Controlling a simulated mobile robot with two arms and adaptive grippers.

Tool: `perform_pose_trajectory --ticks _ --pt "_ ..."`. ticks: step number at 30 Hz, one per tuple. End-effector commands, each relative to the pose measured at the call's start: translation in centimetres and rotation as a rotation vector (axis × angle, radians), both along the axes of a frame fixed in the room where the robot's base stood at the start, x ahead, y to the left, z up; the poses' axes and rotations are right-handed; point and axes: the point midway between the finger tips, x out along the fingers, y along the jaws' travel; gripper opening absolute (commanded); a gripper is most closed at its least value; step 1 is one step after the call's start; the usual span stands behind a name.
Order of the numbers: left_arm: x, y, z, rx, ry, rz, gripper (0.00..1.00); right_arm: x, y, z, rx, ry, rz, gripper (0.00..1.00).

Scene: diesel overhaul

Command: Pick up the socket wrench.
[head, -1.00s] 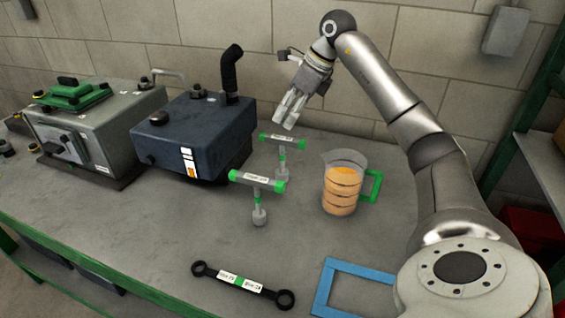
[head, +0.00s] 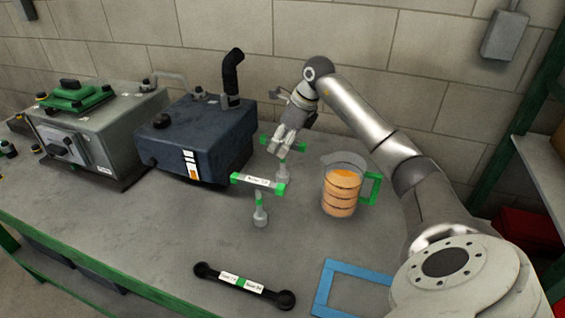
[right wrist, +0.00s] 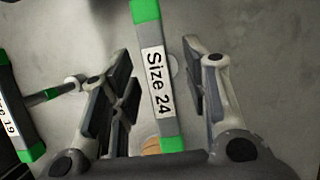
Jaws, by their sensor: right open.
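Two T-handle socket wrenches with grey bars and green ends stand on the bench. The far socket wrench (head: 299,148) is partly hidden by my right gripper (head: 285,147). In the right wrist view its bar, labelled "Size 24" (right wrist: 157,85), lies between the two spread fingers of my right gripper (right wrist: 158,65), with a gap visible on both sides. The nearer socket wrench (head: 258,182) stands upright in front of it. It shows at the left edge of the right wrist view (right wrist: 20,110), its label partly cut off, seemingly "19". My left gripper is not in view.
A clear jug (head: 340,195) with orange liquid and a green handle stands to the right. A dark blue box (head: 195,140) and a grey machine (head: 85,140) stand to the left. A black double-ended wrench (head: 215,275) and a blue frame (head: 321,290) lie in front.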

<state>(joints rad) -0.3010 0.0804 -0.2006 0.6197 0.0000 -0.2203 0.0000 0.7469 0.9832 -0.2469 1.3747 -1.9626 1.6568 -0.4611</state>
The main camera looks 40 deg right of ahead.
Motion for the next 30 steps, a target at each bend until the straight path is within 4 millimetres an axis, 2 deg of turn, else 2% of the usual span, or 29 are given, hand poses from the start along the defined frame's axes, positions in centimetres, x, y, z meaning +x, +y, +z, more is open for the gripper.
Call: perform_pose_trajectory --ticks 6,15,17,30 --pt "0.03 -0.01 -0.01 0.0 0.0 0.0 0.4 0.03 -0.03 -0.14 -0.001 0.0 0.0 0.43" --pt "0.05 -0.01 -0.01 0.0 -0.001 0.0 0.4 0.03 -0.03 -0.1 -0.001 0.0 0.0 0.06" --pt "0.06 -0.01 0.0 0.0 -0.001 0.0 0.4 0.02 -0.03 -0.09 -0.001 0.0 0.0 0.0" --pt "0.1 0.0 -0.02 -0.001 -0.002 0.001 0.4 0.06 -0.06 0.07 -0.001 -0.003 -0.001 0.0"
